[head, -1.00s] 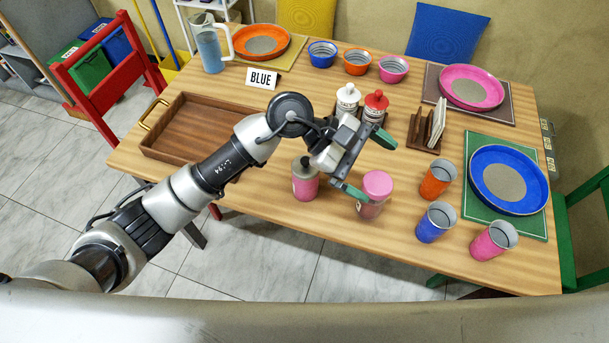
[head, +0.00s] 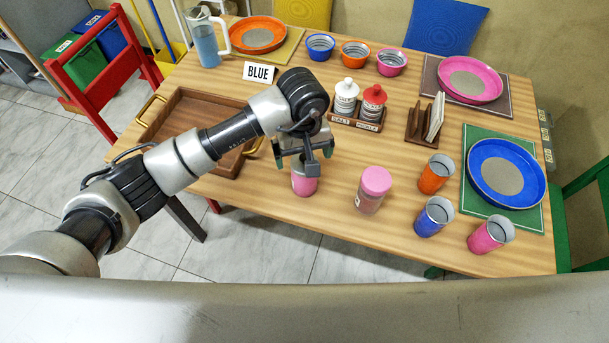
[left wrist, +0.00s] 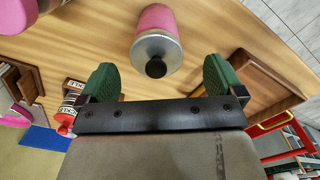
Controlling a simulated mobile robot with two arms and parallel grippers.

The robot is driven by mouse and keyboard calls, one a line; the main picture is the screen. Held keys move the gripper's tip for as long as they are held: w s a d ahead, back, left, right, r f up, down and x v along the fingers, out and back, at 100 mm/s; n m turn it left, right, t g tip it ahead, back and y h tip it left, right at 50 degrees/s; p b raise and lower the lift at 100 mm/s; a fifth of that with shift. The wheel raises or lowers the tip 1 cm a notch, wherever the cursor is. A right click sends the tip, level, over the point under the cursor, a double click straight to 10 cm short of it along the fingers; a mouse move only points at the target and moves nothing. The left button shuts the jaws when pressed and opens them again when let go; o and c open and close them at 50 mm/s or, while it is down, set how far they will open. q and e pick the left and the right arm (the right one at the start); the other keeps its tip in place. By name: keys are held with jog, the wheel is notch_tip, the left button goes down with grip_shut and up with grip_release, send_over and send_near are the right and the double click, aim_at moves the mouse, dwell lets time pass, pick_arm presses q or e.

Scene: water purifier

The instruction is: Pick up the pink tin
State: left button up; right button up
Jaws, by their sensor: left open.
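The pink tin (head: 304,186) stands on the table, partly hidden by my left gripper (head: 304,156) just above it in the head view. In the left wrist view the tin (left wrist: 155,20) has a pink body and a silver lid with a black knob. My left gripper (left wrist: 160,78) is open and empty, with its green fingertips spread wide. In that view the tin lies beyond the gap between them, roughly centred. A pink-lidded jar (head: 375,182) stands to the right of the tin. My right gripper is not in view.
Two shakers (head: 346,92) in a wooden rack stand behind the tin. Orange (head: 434,176), blue (head: 433,218) and pink (head: 489,236) cups stand to the right. A wooden tray (head: 195,104) with gold handles lies to the left. The table front around the tin is clear.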

pick_arm(q)
jog(key=shift+d+f+p, duration=0.15)
jog(key=shift+f+p, duration=0.1)
jog(key=shift+f, duration=0.85)
jog(key=shift+d+f+p, duration=0.1)
jog(key=shift+f+p, duration=0.1)
jog(key=shift+f, duration=0.9)
jog(key=shift+c, duration=0.3)
jog(key=shift+w+r, duration=0.1)
jog(key=c, duration=1.3)
